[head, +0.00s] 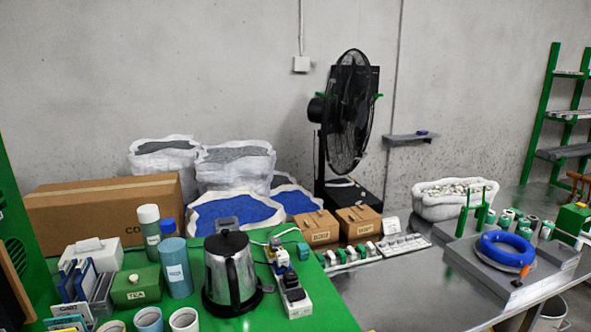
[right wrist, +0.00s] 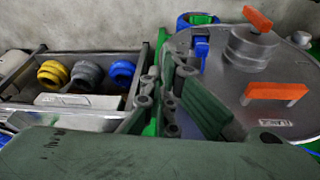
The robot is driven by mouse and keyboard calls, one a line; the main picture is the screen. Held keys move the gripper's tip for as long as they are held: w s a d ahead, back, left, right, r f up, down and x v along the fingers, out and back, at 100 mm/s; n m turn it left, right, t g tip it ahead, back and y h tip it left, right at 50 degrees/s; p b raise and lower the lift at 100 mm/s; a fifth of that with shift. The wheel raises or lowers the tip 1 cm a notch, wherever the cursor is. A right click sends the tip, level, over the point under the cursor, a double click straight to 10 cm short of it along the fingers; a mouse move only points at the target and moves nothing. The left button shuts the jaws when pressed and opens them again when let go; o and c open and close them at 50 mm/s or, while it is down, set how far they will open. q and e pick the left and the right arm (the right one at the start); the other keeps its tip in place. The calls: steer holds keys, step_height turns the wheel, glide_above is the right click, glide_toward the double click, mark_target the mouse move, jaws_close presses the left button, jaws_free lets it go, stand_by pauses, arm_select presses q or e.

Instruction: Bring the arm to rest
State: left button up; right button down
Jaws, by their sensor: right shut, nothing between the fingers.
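The blue cable (head: 505,250) lies coiled in a ring on a grey plate (head: 480,262) at the right of the head view, with an orange piece at its front edge. My right gripper (right wrist: 172,95) shows dark green in the middle of the right wrist view. It is shut and empty, in front of a round metal vessel (right wrist: 218,75) with orange handles. I cannot tell whether it touches the vessel. Neither gripper shows in the head view, so my left gripper is out of sight.
In the right wrist view, a metal tray (right wrist: 25,80) holds yellow, grey and blue rings. In the head view, a kettle (head: 230,270), bottles and cups crowd the green table (head: 330,310). A black fan (head: 350,110) stands behind. Some bare metal tabletop (head: 395,290) lies between kettle and plate.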

step_height(320, 180, down, 28)
steer(key=s+g+b, duration=0.1)
steer(key=s+d+f+g+b, duration=0.1)
steer(key=s+d+f, duration=0.1)
steer(key=s+f, duration=1.5)
steer(key=shift+s+d, duration=0.2)
steer(key=shift+d, duration=0.2)
